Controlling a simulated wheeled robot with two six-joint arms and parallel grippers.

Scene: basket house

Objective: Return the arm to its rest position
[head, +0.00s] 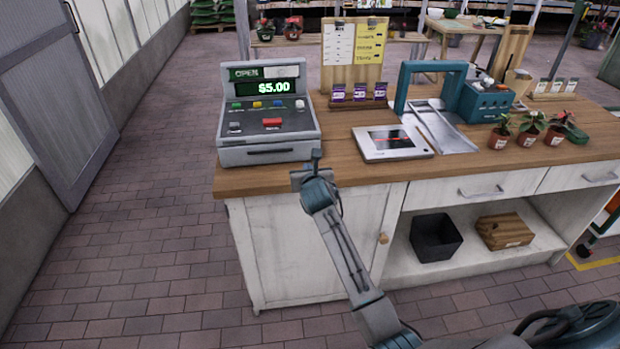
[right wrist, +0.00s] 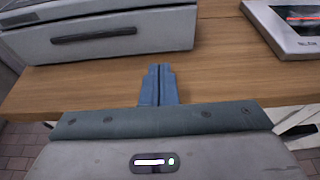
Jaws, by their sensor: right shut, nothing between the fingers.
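My right arm reaches up from the lower right in the head view. My right gripper (head: 316,158) is at the front edge of the wooden counter (head: 340,172), just right of the cash register's front corner. In the right wrist view its blue fingers (right wrist: 158,86) are closed together with nothing between them, over the counter top (right wrist: 215,75). The register drawer front (right wrist: 95,35) is ahead of the fingers, with a gap of bare wood between. My left gripper does not show.
The grey cash register (head: 268,115) shows $5.00. A flat tablet (head: 392,143) lies to the right. Further right are a teal tool caddy (head: 487,103) and small potted plants (head: 530,130). The white cabinet (head: 290,250) is below. The brick floor (head: 130,240) at left is clear.

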